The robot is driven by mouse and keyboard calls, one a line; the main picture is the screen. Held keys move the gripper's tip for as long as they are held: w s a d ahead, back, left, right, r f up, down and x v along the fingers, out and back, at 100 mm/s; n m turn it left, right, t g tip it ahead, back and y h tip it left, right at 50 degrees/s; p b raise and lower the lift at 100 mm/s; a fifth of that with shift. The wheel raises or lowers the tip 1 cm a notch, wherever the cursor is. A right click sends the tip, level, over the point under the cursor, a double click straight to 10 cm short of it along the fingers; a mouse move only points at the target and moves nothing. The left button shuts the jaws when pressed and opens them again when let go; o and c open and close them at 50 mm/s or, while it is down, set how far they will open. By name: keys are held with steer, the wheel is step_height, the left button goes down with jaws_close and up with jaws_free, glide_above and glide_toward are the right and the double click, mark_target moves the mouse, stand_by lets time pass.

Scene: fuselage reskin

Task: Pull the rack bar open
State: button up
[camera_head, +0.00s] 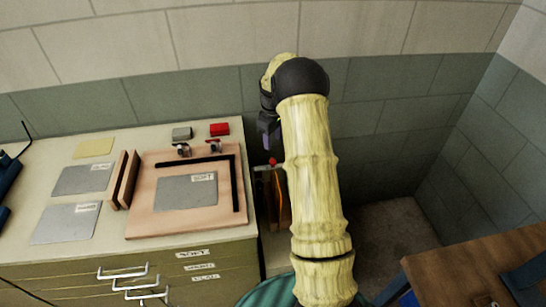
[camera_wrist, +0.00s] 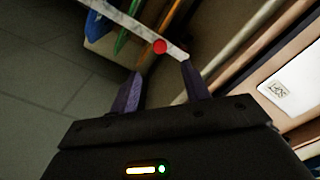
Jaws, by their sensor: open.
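The rack bar (camera_wrist: 128,24) is a pale, speckled strip in the wrist view, running from the top left down to the right. It has a red knob (camera_wrist: 160,46) near its right end. In the head view the knob (camera_head: 272,161) shows just below my gripper (camera_head: 268,128), beside the workbench, and the bar is mostly hidden by my arm. In the wrist view my gripper (camera_wrist: 161,72) is open and empty. Its two fingertips lie on either side of the knob in the picture; whether they reach its depth I cannot tell.
Blue, green and orange sheets (camera_wrist: 125,38) stand upright behind the bar. The workbench (camera_head: 20,240) with drawers (camera_head: 130,280) and a wooden board (camera_head: 140,228) is at left. A wooden table (camera_head: 455,280) stands at lower right. A block wall (camera_head: 390,80) is close behind.

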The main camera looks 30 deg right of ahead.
mark_target(273, 161)
step_height(273, 161, down, 10)
steer(key=shift+p, duration=0.85)
jaws_close()
